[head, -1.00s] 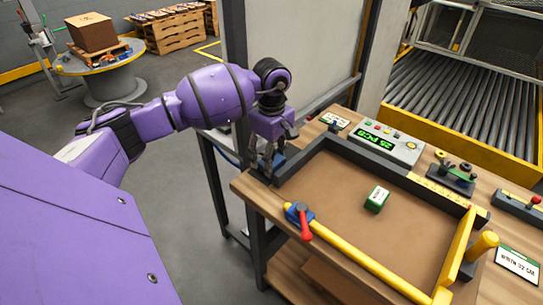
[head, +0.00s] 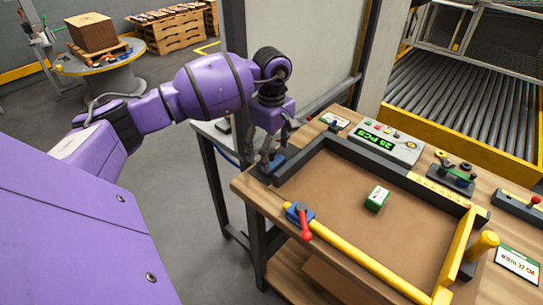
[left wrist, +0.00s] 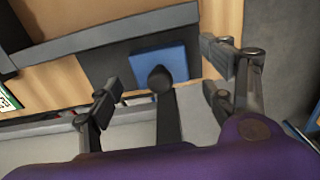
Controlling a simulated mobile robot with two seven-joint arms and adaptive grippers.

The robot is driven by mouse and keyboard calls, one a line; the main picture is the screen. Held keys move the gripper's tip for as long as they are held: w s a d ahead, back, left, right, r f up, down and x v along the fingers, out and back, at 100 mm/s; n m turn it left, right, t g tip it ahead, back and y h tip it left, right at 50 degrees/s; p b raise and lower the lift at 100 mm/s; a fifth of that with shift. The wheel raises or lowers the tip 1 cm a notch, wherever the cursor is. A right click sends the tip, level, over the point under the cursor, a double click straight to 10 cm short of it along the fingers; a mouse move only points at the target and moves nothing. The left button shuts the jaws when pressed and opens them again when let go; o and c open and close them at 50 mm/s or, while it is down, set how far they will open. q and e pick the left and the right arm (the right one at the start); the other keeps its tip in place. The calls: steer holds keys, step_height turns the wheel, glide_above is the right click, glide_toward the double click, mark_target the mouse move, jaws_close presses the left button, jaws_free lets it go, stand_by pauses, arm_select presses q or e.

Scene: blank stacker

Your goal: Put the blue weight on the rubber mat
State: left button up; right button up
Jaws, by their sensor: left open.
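The blue weight (head: 275,164) is at the left corner of the workbench in the head view. It also shows in the left wrist view (left wrist: 172,60), with a round black knob in front of it. A dark flat patch that looks like the rubber mat (left wrist: 103,66) lies around and under the weight. My left gripper (head: 270,155) is just above the weight. Its fingers are apart on either side of the knob in the left wrist view (left wrist: 165,80), with no visible grip. The fingers partly hide the weight in the head view. My right gripper is not in view.
A dark and yellow frame (head: 325,226) surrounds a brown board beside the weight, with a green block (head: 377,198) inside. A red-handled clamp (head: 303,218) sits on the yellow bar. A counter box (head: 378,142) stands behind. The bench edge is close to the left.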

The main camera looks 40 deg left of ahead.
mark_target(271, 150)
arm_select(q)
step_height(271, 150, up, 10)
steer(key=shift+f, duration=0.25)
steer(key=shift+r, duration=0.1)
